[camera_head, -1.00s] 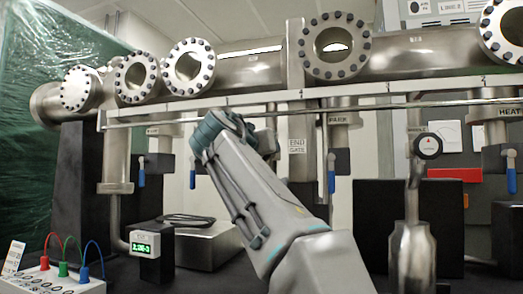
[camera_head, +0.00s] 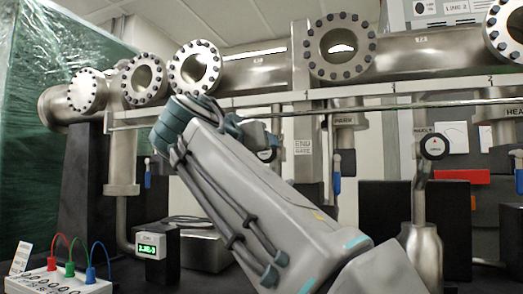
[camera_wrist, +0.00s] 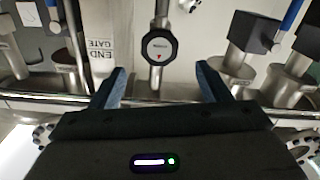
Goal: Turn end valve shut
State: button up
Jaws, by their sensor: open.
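The END GATE label (camera_head: 303,147) is on the grey post in the head view, and it shows upside down in the wrist view (camera_wrist: 101,50). Beside it a dark round knob with a pale face and small red mark (camera_wrist: 159,47) sits on a metal stem. In the head view this knob (camera_head: 267,155) is mostly hidden by my arm. My gripper (camera_wrist: 160,84) is open and empty, its two dark fingers spread to either side of the knob's line. The knob appears beyond the fingertips, apart from them. My gripper is hidden behind my arm in the head view.
Blue-handled valves (camera_head: 336,172) (camera_wrist: 292,15) hang along the manifold, and a metal rail (camera_wrist: 50,101) crosses near the fingers. Another round knob (camera_head: 433,147) stands at right. A gauge box (camera_head: 152,246) reads green digits. Flanged pipe ports (camera_head: 342,47) line the top.

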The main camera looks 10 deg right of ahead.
jog(key=v, duration=0.4)
jog(key=shift+s+a, duration=0.1)
jog(key=shift+s, duration=0.05)
dwell(0.4)
jog(key=s+d+f+n+g+y+p, duration=0.1)
jog(key=d+f+n+g+y+p, duration=0.5)
jog(key=f+p, duration=0.9)
jog(key=s+d+f+m+g+y+p, duration=0.1)
jog(key=s+f+g+p, duration=0.2)
jog(key=s+p, duration=0.5)
jog(key=s+d+f+m+g+y+p, duration=0.1)
jog(key=s+d+f+g+y+p, duration=0.1)
jog(key=s+p, duration=0.6)
jog(key=shift+f+g+p, duration=0.9)
jog(key=shift+f+p, duration=0.1)
jog(key=shift+p, duration=0.1)
